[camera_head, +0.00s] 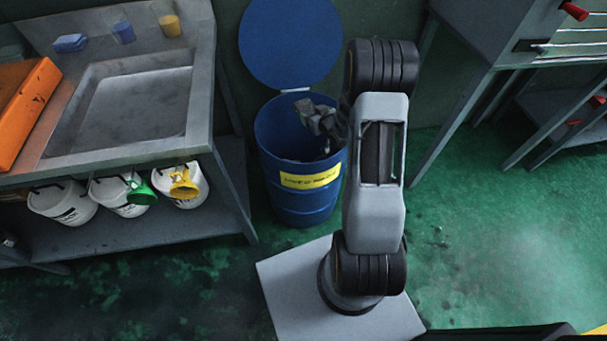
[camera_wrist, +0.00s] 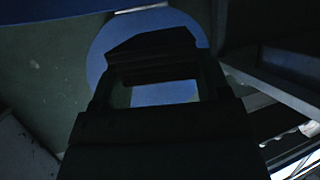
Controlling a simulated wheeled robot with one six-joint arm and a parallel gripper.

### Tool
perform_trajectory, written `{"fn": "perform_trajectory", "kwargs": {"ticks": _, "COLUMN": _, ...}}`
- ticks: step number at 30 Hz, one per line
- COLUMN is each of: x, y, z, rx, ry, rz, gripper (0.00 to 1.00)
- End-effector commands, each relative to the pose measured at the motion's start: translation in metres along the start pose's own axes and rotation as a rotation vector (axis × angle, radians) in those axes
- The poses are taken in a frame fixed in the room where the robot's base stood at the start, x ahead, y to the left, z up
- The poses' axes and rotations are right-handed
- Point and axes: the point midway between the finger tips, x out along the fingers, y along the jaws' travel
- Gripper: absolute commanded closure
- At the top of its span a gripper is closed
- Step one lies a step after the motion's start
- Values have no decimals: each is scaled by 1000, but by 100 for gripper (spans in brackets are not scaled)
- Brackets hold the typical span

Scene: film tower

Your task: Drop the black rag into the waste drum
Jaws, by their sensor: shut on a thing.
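The blue waste drum (camera_head: 300,205) stands upright against the back wall, with a yellow label on its front. Its round lid (camera_head: 290,42) is raised behind the opening. My gripper (camera_head: 318,120) is over the drum's mouth, close to the rim. In the wrist view my gripper shows only as a dark outline. It is shut on a dark mass, the black rag (camera_wrist: 150,42), across its fingertips, with blue behind. The rag is hard to tell apart from my dark gripper in the head view, and the drum's inside is mostly in shadow.
A metal sink bench (camera_head: 130,150) stands left of the drum, with an orange case (camera_head: 22,110) on it. A grey workbench (camera_head: 500,60) stands at right.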

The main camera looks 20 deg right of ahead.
Motion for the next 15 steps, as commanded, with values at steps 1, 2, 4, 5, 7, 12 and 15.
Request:
{"fn": "perform_trajectory", "kwargs": {"ticks": 1, "x": 1, "y": 0, "z": 1, "rx": 0, "ry": 1, "rz": 0, "gripper": 62}}
{"fn": "perform_trajectory", "kwargs": {"ticks": 2, "x": 1, "y": 0, "z": 1, "rx": 0, "ry": 1, "rz": 0, "gripper": 62}}
{"fn": "perform_trajectory", "kwargs": {"ticks": 4, "x": 1, "y": 0, "z": 1, "rx": -1, "ry": 1, "rz": 0, "gripper": 62}}
{"fn": "perform_trajectory", "kwargs": {"ticks": 5, "x": 1, "y": 0, "z": 1, "rx": -1, "ry": 2, "rz": 0, "gripper": 62}}
{"fn": "perform_trajectory", "kwargs": {"ticks": 7, "x": 0, "y": 0, "z": 1, "rx": 0, "ry": 1, "rz": 0, "gripper": 62}}
{"fn": "perform_trajectory", "kwargs": {"ticks": 12, "x": 0, "y": 0, "z": 1, "rx": 0, "ry": 1, "rz": 0, "gripper": 16}}
{"fn": "perform_trajectory", "kwargs": {"ticks": 15, "x": 0, "y": 0, "z": 1, "rx": 0, "ry": 1, "rz": 0, "gripper": 7}}
